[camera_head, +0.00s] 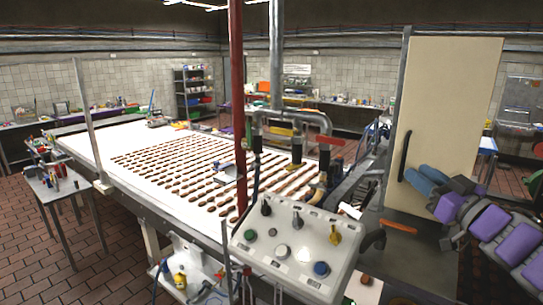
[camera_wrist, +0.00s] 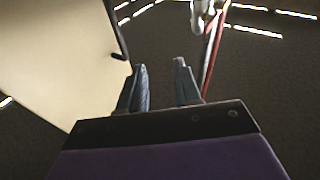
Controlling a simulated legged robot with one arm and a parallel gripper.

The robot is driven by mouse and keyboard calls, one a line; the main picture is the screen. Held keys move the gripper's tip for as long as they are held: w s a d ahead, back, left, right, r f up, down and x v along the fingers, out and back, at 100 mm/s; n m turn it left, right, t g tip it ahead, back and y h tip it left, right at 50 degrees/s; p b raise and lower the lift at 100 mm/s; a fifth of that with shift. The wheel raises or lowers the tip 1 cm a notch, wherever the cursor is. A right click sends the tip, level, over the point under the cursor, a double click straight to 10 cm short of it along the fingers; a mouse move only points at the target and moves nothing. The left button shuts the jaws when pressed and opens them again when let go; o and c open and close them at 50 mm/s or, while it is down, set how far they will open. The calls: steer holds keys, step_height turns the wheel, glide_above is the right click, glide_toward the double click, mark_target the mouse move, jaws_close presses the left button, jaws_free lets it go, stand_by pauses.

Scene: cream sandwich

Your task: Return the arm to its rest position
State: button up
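My gripper (camera_head: 419,174) is at the right side of the head view, raised in front of a tall beige panel (camera_head: 448,90). Its blue fingertips point left, close to the black handle (camera_head: 404,156) on that panel; the exact gap between them cannot be told. In the wrist view my gripper (camera_wrist: 161,75) has its two fingers apart with nothing between them. The panel (camera_wrist: 55,60) fills the left of that view, and the black handle (camera_wrist: 116,38) shows left of the fingers. My arm, with purple links, reaches in from the right edge of the head view.
A control box (camera_head: 293,246) with knobs stands at front centre. Behind it, a long white conveyor (camera_head: 85,148) carries rows of brown pieces. A red post (camera_head: 237,90) and grey pipes rise beside it. A small table (camera_head: 60,188) stands at left; brick floor there is open.

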step_height(320, 180, down, 7)
steer(key=d+m+g+h, duration=0.25)
steer(key=m+h, duration=0.35)
steer(key=h, duration=0.4)
steer(key=s+a+f+m+g+h, duration=0.1)
steer(key=s+a+f+g, duration=0.1)
steer(key=s+f+g, duration=0.3)
steer(key=s+a+f+m+g, duration=0.1)
steer(key=s+a+f+g, duration=0.1)
steer(key=s+a+f, duration=0.3)
steer(key=s+a+f+n+g+y, duration=0.1)
steer(key=s+a+f+g, duration=0.35)
steer(key=s, duration=0.45)
steer(key=s+a+f+n+g+y+b, duration=0.1)
steer(key=s+a+f+g+y, duration=0.15)
steer(key=s+a+f, duration=0.45)
steer(key=s+a+f+n+g, duration=0.1)
steer(key=s+a+f+g, duration=0.2)
steer(key=s, duration=0.9)
step_height(320, 180, down, 16)
steer(key=g+b, duration=0.1)
steer(key=b, duration=1.5)
steer(key=shift+w+d+b, duration=0.15)
steer(key=shift+w+b, duration=0.2)
steer(key=shift+b, duration=0.05)
steer(key=shift+r, duration=0.15)
